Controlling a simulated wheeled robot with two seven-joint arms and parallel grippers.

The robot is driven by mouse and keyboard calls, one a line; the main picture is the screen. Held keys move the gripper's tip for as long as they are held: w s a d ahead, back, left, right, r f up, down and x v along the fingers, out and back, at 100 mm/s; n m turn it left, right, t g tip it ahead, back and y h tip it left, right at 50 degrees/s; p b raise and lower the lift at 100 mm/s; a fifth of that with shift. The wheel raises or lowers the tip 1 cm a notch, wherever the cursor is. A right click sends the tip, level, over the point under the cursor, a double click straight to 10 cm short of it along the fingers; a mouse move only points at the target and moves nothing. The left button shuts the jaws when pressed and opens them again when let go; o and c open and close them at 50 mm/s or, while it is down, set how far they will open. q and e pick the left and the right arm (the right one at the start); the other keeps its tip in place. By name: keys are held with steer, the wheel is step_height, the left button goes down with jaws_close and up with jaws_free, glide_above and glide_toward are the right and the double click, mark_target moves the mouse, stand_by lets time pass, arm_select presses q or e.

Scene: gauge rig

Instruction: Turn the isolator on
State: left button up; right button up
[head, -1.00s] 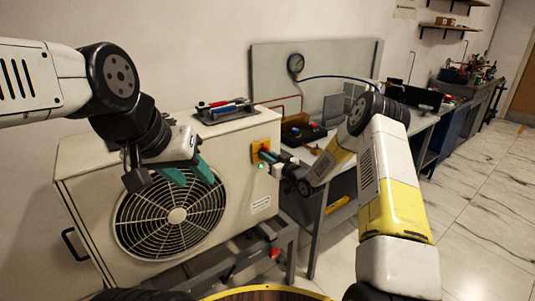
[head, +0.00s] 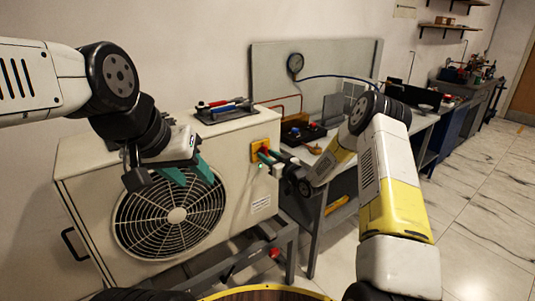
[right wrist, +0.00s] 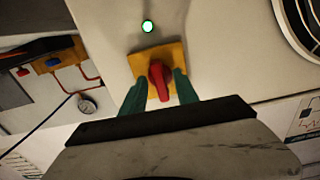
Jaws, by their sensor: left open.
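The isolator is a red handle on a yellow plate (head: 259,146) on the right part of the beige fan unit's front. In the right wrist view, the red handle (right wrist: 160,80) stands nearly in line with the fingers, and a green lamp (right wrist: 148,26) beside the plate is lit. My right gripper (right wrist: 160,90) has its teal fingers on either side of the handle, with slim yellow gaps showing, so it looks open around it. In the head view, this gripper (head: 268,157) partly hides the isolator. My left gripper (head: 188,172) is open and empty in front of the fan grille.
The fan unit (head: 90,190) stands on a grey metal frame, with a tray of tools (head: 222,110) on top. To the right is a bench with a gauge (head: 295,64), hoses and a dark box. The floor at the right is clear.

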steer(key=v, duration=0.7)
steer(key=shift+s+d, duration=0.15)
steer(key=shift+d, duration=0.05)
steer(key=s+d+r+m+g+h, duration=0.15)
steer(key=s+d+r+h, duration=0.25)
steer(key=r, duration=0.5)
steer(key=s+d+r+m+g+h, duration=0.15)
steer(key=s+d+r+h, duration=0.3)
steer(key=r, duration=0.45)
steer(key=s+r+m+g, duration=0.1)
steer(key=s+r+g, duration=0.1)
steer(key=s, duration=1.4)
steer(key=s+r+m+g, duration=0.2)
steer(key=s+g, duration=0.1)
steer(key=s, duration=1.3)
steer(key=shift+s+d+r, duration=0.2)
steer(key=shift+d, duration=0.2)
